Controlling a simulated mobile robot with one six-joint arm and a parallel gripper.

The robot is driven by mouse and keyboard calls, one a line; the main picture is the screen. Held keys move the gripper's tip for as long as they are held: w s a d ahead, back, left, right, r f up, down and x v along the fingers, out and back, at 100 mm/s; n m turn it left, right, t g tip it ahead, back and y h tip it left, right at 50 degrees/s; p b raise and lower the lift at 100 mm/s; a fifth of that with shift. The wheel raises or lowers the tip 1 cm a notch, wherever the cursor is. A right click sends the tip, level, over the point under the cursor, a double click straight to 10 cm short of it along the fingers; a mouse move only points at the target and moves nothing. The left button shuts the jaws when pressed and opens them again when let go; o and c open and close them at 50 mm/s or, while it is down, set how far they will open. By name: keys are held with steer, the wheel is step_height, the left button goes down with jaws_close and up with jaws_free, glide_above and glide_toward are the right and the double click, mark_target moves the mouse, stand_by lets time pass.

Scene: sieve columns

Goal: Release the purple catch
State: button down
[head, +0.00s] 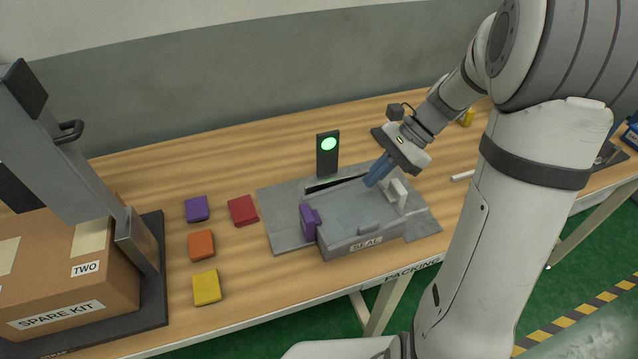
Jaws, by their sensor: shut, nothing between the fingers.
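The purple catch (310,222) stands at the left end of a grey box marked SEAL (338,240), on a grey base plate (284,242). It looks upright against the box's end; its exact fastening is too small to tell. A white catch-like part (398,193) stands at the box's right end. My gripper (372,182) is shut and empty, with its blue fingers over the back right part of the box, to the right of the purple catch and apart from it. Whether the fingertips touch the box, I cannot tell.
A dark post with a lit green lamp (328,145) stands behind the box. Purple (197,208), red (243,210), orange (201,245) and yellow (207,287) blocks lie to the left. A SPARE KIT carton (70,275) stands at far left under a grey frame.

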mark_target(317, 218)
steer(key=shift+m+y, duration=0.4)
steer(key=shift+m, duration=0.3)
steer(key=x, duration=0.3)
steer(key=w+x, duration=0.1)
steer(key=x, duration=0.6)
steer(key=shift+w+f, duration=0.2)
steer(key=shift+f, duration=0.4)
steer(key=shift+s+a+r, duration=0.1)
steer(key=shift+s+a, duration=0.05)
steer(key=shift+a, duration=0.45)
steer(key=shift+s+a+r, duration=0.1)
steer(key=shift+s+a, duration=0.1)
steer(key=shift+a, duration=0.4)
steer(key=shift+s+a, duration=0.15)
steer(key=shift+a, duration=0.45)
